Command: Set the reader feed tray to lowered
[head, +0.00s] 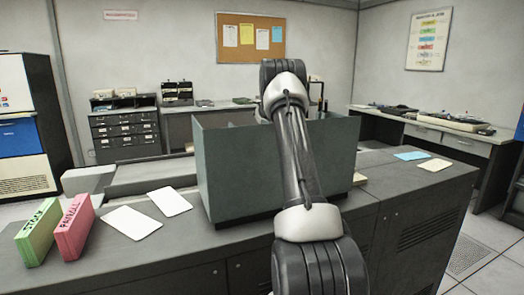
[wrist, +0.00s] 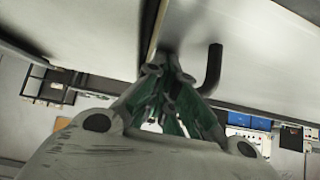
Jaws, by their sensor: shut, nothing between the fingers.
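A grey-green open-topped box (head: 225,175) stands on the dark counter, behind and around my arm in the head view. Nothing there is plainly marked as the reader feed tray, and I cannot tell its position. My gripper is hidden in the head view, beyond my raised arm. In the wrist view my gripper (wrist: 165,72) is shut and empty, its fingertips close to a pale panel (wrist: 90,30) with a tan edge strip. A dark bent handle (wrist: 213,68) sticks out just right of the fingertips, apparently apart from them.
On the counter (head: 140,255) stand a green block (head: 40,230) and a pink block (head: 73,227), beside white cards (head: 133,222). Blue and cream cards (head: 434,164) lie at the right. A low grey unit (head: 140,177) sits left of the box. Floor shows at lower right.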

